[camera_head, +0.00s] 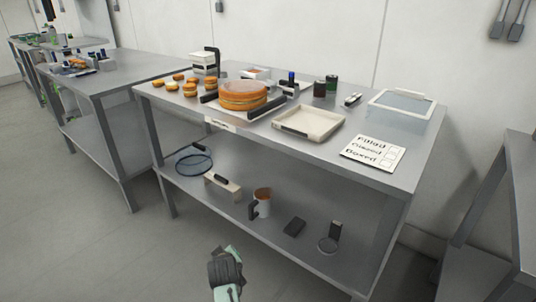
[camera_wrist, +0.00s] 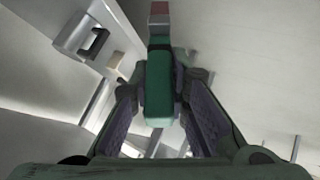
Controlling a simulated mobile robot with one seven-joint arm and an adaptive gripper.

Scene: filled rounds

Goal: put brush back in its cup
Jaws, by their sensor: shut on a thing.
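In the wrist view a green-handled brush (camera_wrist: 159,90) sits between the two dark finger pads of my gripper (camera_wrist: 160,110). Its grey and reddish tip points away from my palm. My gripper (camera_head: 226,270) is shut on it in the head view, in front of the table and below its lower shelf; only a bit of green shows there. A pale mug-like cup (camera_head: 264,208) with a brownish inside and dark handle stands upright on the lower shelf. Two small dark cylinders (camera_head: 319,89) stand on the tabletop. I cannot tell which is the brush's cup.
The steel table (camera_head: 360,183) carries a large orange-brown cake (camera_head: 242,95), a beige tray (camera_head: 308,122), a lettered card (camera_head: 373,153) and a clear bin (camera_head: 400,108).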

